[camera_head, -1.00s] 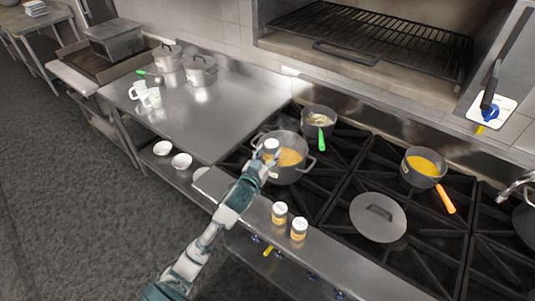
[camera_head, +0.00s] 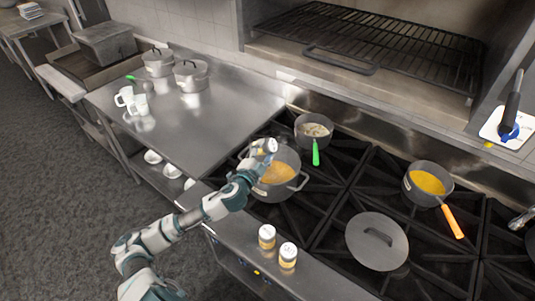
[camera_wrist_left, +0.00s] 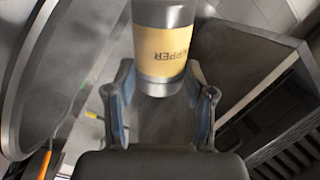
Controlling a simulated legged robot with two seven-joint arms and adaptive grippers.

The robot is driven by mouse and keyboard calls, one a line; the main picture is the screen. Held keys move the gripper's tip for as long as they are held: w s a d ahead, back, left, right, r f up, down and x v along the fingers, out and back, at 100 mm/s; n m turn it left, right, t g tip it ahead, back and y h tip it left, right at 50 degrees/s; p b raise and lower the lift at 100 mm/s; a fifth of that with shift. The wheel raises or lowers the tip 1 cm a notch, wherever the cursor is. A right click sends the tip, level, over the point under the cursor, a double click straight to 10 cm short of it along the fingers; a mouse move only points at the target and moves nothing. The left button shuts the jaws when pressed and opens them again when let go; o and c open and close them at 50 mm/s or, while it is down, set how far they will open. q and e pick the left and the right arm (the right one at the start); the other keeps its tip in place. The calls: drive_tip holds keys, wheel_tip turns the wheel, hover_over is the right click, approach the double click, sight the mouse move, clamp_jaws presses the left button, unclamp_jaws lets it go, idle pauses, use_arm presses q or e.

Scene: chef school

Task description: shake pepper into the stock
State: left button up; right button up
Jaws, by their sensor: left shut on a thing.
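My left gripper (camera_head: 254,163) is shut on the pepper shaker (camera_head: 267,146), which has a pale cap. It holds the shaker over the far-left part of the grey two-handled pot (camera_head: 303,182) of orange-brown stock (camera_head: 279,173). The shaker looks tilted, cap toward the right; I cannot see any pepper falling. In the left wrist view the shaker (camera_wrist_left: 163,42) sits between the fingers (camera_wrist_left: 161,105), its yellow PEPPER label reading upside down. The fingers hide part of the shaker in the head view. My right gripper is not in view.
Two similar shakers (camera_head: 267,237) (camera_head: 288,255) stand on the stove's front ledge. A green-handled saucepan (camera_head: 314,131) is behind the pot. An orange-handled saucepan (camera_head: 428,183) and a loose lid (camera_head: 377,241) are to the right. The steel counter (camera_head: 215,125) at left has clear room.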

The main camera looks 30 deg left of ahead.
sight(267, 142)
use_arm(q)
wheel_tip(267, 142, up, 3)
drive_tip(key=m+p, duration=0.6)
drive_tip(key=m, duration=0.4)
drive_tip(key=shift+s+m+p, duration=0.1)
drive_tip(key=shift+m+p, duration=0.9)
drive_tip(key=shift+m, duration=0.3)
drive_tip(key=shift+f, duration=0.1)
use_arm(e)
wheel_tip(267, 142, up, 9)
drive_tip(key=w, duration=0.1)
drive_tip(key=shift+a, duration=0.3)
use_arm(q)
drive_tip(key=shift+f, duration=0.1)
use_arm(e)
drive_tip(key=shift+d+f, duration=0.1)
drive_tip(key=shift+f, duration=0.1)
